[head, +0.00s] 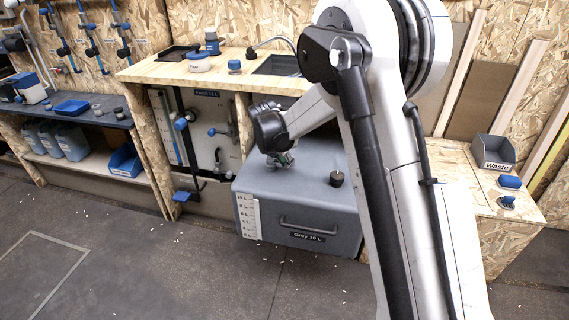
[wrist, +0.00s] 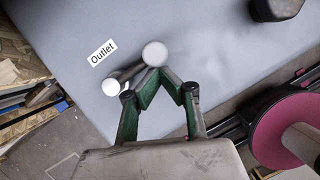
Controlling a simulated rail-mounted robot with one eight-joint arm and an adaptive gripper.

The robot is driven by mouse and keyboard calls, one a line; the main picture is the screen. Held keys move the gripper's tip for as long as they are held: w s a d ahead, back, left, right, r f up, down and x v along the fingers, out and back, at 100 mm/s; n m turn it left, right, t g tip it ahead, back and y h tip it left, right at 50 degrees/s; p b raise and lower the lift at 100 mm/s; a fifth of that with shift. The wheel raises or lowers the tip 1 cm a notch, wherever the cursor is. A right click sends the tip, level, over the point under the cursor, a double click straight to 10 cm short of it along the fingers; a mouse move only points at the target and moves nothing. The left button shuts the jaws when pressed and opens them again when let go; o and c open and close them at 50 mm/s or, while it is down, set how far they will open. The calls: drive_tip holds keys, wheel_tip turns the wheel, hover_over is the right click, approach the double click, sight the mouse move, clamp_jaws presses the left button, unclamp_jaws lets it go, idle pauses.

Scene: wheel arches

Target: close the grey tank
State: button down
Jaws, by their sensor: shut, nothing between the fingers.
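The grey tank (head: 300,205), labelled "Grey 10 L", has a level scale and a handle on its front. Its grey top (wrist: 210,50) fills much of the wrist view. The outlet fitting (wrist: 154,54) beside the "Outlet" label has a round grey cap and a pale-ended cylinder pointing to the lower left. My gripper (wrist: 165,73) is shut and empty, its green-padded fingers converging right at the round cap; I cannot tell whether they touch it. In the head view my gripper (head: 283,160) is low over the tank's back left, and the outlet is mostly hidden by it.
A black knob (head: 336,178) stands on the tank top, right of my gripper. Behind is a wooden counter (head: 160,71) with a sink and blue-lidded containers. A grey waste bin (head: 494,153) stands at the right. The floor in front is mostly clear, with small white bits.

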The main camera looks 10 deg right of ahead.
drive_tip(key=w+d, duration=0.1)
drive_tip(key=w, duration=0.3)
drive_tip(key=w+d, duration=0.2)
drive_tip(key=w, duration=0.2)
drive_tip(key=w+d+p, duration=0.1)
drive_tip(key=w+d, duration=0.1)
drive_tip(key=w, duration=0.2)
drive_tip(key=shift+d, duration=0.25)
